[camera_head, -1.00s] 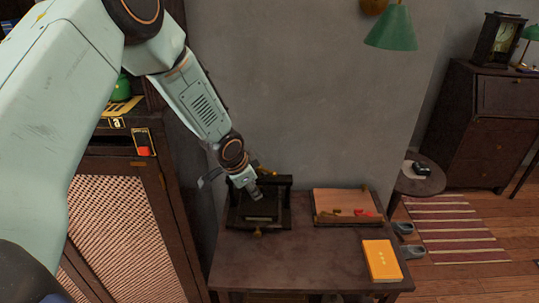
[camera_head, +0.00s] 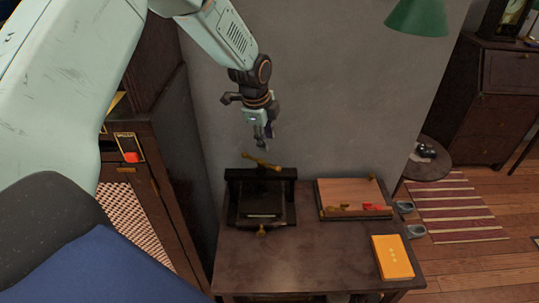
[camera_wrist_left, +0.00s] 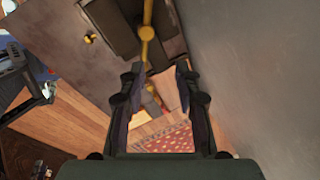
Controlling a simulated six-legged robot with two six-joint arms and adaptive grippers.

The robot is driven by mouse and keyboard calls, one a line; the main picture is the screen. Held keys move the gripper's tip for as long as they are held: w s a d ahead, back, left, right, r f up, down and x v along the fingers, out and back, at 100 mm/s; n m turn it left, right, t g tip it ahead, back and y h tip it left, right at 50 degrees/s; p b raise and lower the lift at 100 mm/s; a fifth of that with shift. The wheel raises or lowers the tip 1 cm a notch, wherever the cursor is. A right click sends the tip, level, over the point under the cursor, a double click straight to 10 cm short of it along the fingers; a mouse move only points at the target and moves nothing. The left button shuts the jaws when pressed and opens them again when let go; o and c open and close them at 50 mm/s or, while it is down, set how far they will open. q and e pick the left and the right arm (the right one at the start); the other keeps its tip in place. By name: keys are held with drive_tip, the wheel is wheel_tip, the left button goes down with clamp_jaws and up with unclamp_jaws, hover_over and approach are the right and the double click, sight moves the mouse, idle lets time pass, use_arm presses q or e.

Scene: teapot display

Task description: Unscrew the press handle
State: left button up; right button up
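The dark press (camera_head: 283,212) stands on the wooden table. Its brass press handle (camera_head: 262,162) is a slim bar lying across the top of the press. In the left wrist view the handle (camera_wrist_left: 147,33) runs down from the top edge over the dark press (camera_wrist_left: 112,25). My left gripper (camera_head: 264,145) hangs just above the handle, apart from it. In the left wrist view the gripper's two fingers (camera_wrist_left: 157,68) are spread, with nothing held between them. My right gripper is not in view.
A wooden tray (camera_head: 350,194) with small red and brass pieces lies right of the press. An orange book (camera_head: 393,257) lies at the table's right front. A wooden cabinet (camera_head: 150,190) stands close on the left, and a grey wall (camera_head: 330,100) rises behind. The table (camera_head: 310,260) is clear in front.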

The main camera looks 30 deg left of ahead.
sight(267, 164)
use_arm(q)
drive_tip(key=shift+s+a+f+m, duration=0.15)
drive_tip(key=shift+s+m, duration=0.05)
drive_tip(key=shift+m, duration=0.1)
drive_tip(key=shift+m+g, duration=0.4)
drive_tip(key=shift+m, duration=0.2)
wheel_tip(267, 164, down, 6)
drive_tip(key=shift+w+f, duration=0.1)
drive_tip(key=shift+f, duration=0.35)
drive_tip(key=shift+s+d, duration=0.3)
drive_tip(key=shift+d, duration=0.05)
drive_tip(key=shift+w+a+f, duration=0.15)
drive_tip(key=shift+w+f, duration=0.15)
drive_tip(key=shift+c, duration=0.3)
drive_tip(key=shift+w+f, duration=0.1)
drive_tip(key=shift+c, duration=0.7)
drive_tip(key=shift+s+r, duration=0.25)
clamp_jaws()
